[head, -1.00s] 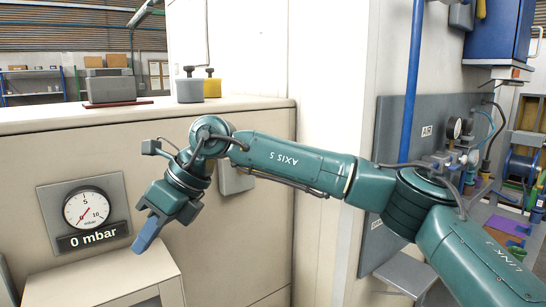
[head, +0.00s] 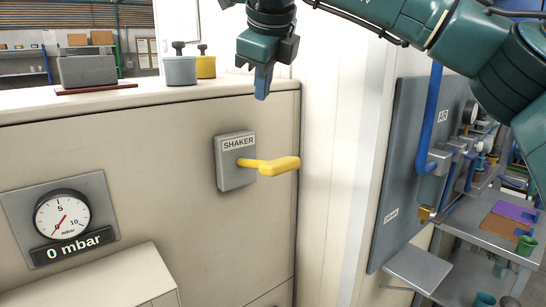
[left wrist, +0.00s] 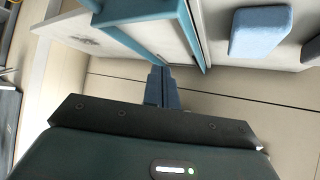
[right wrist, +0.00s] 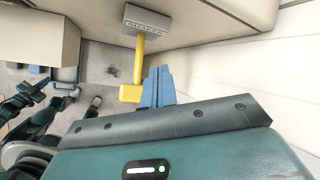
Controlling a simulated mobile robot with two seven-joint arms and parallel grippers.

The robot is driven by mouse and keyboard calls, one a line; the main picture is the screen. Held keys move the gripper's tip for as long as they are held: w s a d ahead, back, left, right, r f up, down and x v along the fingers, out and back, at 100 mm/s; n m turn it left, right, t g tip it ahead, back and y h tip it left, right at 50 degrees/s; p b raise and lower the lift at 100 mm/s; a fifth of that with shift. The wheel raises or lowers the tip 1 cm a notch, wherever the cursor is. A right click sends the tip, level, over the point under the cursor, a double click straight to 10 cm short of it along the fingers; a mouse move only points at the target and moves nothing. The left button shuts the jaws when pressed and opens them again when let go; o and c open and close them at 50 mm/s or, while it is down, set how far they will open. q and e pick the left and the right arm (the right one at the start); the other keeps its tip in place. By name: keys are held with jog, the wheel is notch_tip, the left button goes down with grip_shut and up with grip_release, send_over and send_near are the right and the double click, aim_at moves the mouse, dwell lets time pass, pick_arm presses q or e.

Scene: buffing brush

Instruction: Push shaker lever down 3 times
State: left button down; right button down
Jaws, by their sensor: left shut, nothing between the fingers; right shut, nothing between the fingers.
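The yellow shaker lever (head: 272,165) sticks out to the right, about level, from a grey plate labelled SHAKER (head: 236,160) on the beige cabinet front. My right gripper (head: 263,84) points down above the lever, apart from it, with its blue fingers shut and empty. In the right wrist view the lever (right wrist: 138,70) shows just left of the shut blue fingers (right wrist: 158,88), and the plate (right wrist: 146,20) is at the top. My left gripper is outside the head view; in the left wrist view its fingers (left wrist: 161,88) are shut and empty.
A pressure gauge (head: 62,218) reading 0 mbar is left of the lever. Weights (head: 180,70) and a grey box (head: 87,70) stand on the cabinet top. A grey AIR panel (head: 408,170) is at the right. Space around the lever is clear.

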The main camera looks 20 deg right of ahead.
aim_at(260, 164)
jog(key=shift+f, duration=0.15)
